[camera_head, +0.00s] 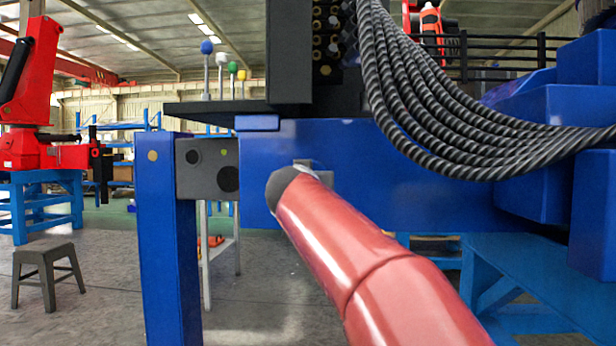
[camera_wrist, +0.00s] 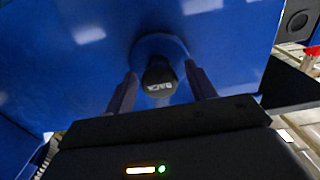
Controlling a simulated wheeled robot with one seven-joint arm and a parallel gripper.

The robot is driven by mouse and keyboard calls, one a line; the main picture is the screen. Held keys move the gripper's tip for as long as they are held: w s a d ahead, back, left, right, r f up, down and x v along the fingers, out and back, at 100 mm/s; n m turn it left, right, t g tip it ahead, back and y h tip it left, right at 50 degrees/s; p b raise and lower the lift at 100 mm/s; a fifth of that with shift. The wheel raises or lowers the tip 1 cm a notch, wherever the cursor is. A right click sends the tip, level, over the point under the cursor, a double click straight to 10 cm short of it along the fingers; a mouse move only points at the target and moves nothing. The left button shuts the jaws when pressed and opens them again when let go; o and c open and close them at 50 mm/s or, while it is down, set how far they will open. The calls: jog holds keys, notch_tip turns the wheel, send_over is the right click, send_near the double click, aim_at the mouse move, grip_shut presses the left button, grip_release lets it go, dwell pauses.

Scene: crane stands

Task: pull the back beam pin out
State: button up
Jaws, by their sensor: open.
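In the wrist view, the back beam pin (camera_wrist: 160,76) is a dark, stubby piece with small white lettering. It sticks out of a round blue boss on the blue beam (camera_wrist: 90,60). My gripper (camera_wrist: 161,84) is open, with one finger on each side of the pin. A gap shows on both sides, and I cannot tell how deep the pin sits between the fingers. In the head view, the blue beam (camera_head: 400,185) runs across the middle. My red arm reaches up to its face and hides most of the gripper and the pin.
Dark ribbed hoses (camera_head: 405,95) hang in front of the beam at upper right. A blue post (camera_head: 170,245) and a grey end block (camera_head: 208,169) stand left. Levers with coloured knobs (camera_head: 207,47) rise above. A stool (camera_head: 46,262) stands on open floor at far left.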

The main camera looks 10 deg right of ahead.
jog(key=shift+w, duration=0.15)
jog(key=shift+c, duration=0.4)
grip_shut()
jog(key=b+v, duration=0.3)
jog(key=v, duration=0.1)
jog(key=shift+s+f, duration=0.15)
jog(key=shift+s, duration=0.2)
jog(key=shift+a, duration=0.1)
jog(key=shift+o, duration=0.4)
grip_release()
jog(key=shift+s, duration=0.15)
